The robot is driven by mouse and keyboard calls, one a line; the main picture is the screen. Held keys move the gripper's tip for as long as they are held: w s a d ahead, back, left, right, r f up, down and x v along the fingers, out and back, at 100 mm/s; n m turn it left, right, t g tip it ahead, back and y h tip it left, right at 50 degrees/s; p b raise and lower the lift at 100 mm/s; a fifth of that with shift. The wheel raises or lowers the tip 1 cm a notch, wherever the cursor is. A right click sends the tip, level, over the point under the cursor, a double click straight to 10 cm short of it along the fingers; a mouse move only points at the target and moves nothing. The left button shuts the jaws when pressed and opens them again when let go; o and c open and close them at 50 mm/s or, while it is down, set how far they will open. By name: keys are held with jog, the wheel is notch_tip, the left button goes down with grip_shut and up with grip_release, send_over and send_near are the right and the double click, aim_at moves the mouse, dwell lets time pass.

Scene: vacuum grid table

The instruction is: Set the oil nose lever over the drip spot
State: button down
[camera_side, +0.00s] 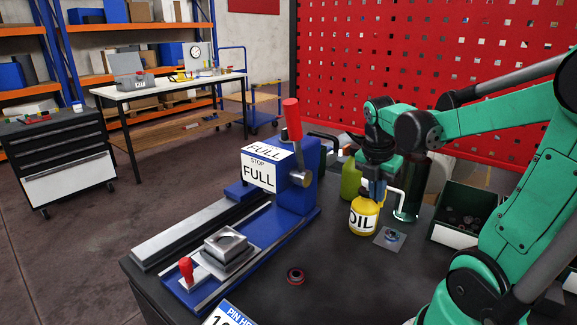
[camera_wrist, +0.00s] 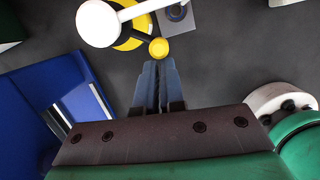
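The yellow oil can (camera_side: 364,219) marked OIL stands upright on the dark table, with a bent white nose (camera_side: 397,191) reaching right. In the wrist view its white round top (camera_wrist: 97,23) hides much of the yellow body, and a thin rod ends in a yellow knob (camera_wrist: 159,48). A grey plate (camera_side: 381,242) with a dark bluish drip spot (camera_side: 391,236) lies right of the can; the spot also shows in the wrist view (camera_wrist: 177,12). My gripper (camera_wrist: 159,64) has its fingers together, nothing visible between them, tips right by the knob. Contact is unclear.
A blue vise-like fixture (camera_side: 297,180) with a red-handled lever stands left of the can. A green bottle (camera_side: 350,178) is behind it. A dark green bin (camera_side: 468,205) of small parts stands right. A small red-black ring (camera_side: 295,276) lies in front on otherwise clear table.

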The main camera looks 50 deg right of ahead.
jog(key=v, duration=1)
jog(key=w+a+f+m+t+y, duration=0.1)
jog(key=w+a+f+m+t, duration=0.2)
jog(key=a+m, duration=0.5)
jog(key=w+a+f+m+t+y, duration=0.1)
jog(key=w+a+f+m+t, duration=0.2)
jog(key=a+m, duration=0.5)
jog(key=shift+a+f+m+t+y, duration=0.4)
jog(key=shift+f+t, duration=0.4)
jog(key=shift+f, duration=0.15)
jog(key=c, duration=1.5)
grip_release()
